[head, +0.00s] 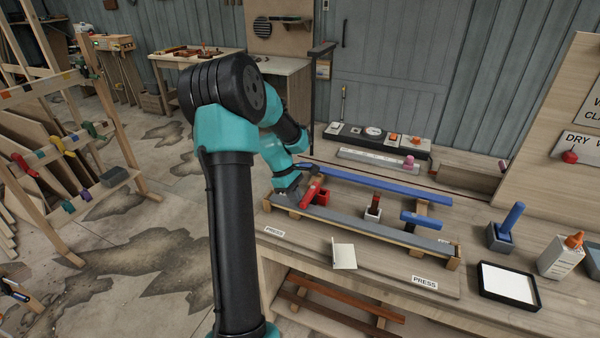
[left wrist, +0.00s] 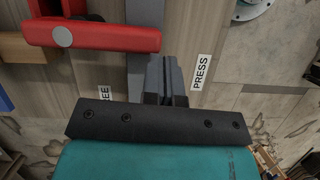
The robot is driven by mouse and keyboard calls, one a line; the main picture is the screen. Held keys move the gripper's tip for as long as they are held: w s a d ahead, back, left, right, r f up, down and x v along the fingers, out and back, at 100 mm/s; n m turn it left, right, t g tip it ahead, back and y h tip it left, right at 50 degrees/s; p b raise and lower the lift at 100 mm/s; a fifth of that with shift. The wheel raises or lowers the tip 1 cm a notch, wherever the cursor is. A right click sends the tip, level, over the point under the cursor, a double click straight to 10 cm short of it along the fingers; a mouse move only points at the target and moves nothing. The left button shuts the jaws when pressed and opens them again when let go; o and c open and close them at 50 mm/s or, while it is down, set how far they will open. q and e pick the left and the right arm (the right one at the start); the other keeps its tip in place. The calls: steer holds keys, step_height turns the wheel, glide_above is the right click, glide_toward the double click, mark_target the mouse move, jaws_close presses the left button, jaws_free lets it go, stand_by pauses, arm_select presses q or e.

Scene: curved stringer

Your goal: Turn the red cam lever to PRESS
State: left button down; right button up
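The red cam lever (head: 314,194) is at the left end of the grey clamp bar on the workbench. In the head view my arm partly hides this end. My right gripper is not in view.
A blue lever (head: 421,220) stands on the bar's right end, near another PRESS label (head: 425,282). A long blue bar (head: 385,186) lies behind the grey bar (head: 370,231). A black-rimmed tray (head: 508,286) is at right.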

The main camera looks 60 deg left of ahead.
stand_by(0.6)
arm_select(q)
steer(key=shift+s+a, duration=0.35)
steer(key=shift+a, duration=0.15)
steer(key=s+a, duration=0.1)
steer(key=a+r, duration=0.1)
steer(key=a, duration=0.1)
steer(key=shift+s+r, duration=0.1)
steer(key=shift+s, duration=0.25)
steer(key=v, duration=0.8)
steer(key=shift+r, duration=0.4)
steer(key=shift+s+d, duration=0.1)
